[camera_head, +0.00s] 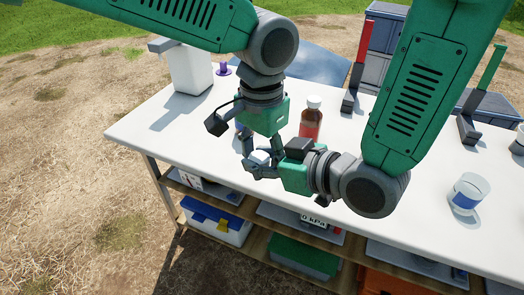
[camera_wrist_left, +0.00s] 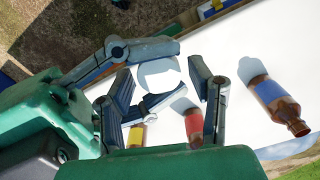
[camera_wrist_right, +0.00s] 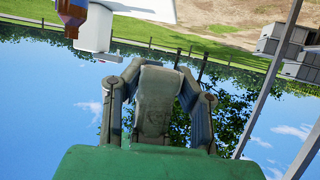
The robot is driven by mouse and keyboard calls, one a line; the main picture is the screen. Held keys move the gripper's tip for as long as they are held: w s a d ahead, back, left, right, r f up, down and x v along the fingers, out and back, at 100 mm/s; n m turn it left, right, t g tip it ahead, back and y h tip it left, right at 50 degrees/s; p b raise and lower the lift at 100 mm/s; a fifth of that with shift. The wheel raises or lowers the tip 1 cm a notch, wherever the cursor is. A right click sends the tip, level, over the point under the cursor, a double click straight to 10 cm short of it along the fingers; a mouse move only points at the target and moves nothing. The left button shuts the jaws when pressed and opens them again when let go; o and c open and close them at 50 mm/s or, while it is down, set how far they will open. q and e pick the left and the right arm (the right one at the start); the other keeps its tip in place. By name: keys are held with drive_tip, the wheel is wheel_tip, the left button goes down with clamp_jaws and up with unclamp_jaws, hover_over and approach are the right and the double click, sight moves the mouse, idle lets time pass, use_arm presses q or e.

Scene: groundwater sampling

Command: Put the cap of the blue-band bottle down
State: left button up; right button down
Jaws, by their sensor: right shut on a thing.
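The cap (camera_head: 260,157) is a small white disc held above the table's front edge; it also shows white in the left wrist view (camera_wrist_left: 158,74). My right gripper (camera_head: 263,161) is shut on it. My left gripper (camera_head: 257,150) is close by, fingers spread around the same spot; it looks open, and I cannot tell whether it touches the cap. The blue-band bottle (camera_wrist_left: 270,93) is brown, with a bare neck and no cap, standing on the table; the head view mostly hides it behind my left gripper. The right wrist view shows a brown bottle (camera_wrist_right: 72,13) at top left.
A red-band brown bottle (camera_head: 311,122) with a white cap stands behind my right gripper.

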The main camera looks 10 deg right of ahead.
use_arm(q)
drive_tip(key=c, duration=0.7)
clamp_jaws()
use_arm(e)
drive_tip(key=c, duration=1.2)
unclamp_jaws()
drive_tip(key=shift+o, duration=0.2)
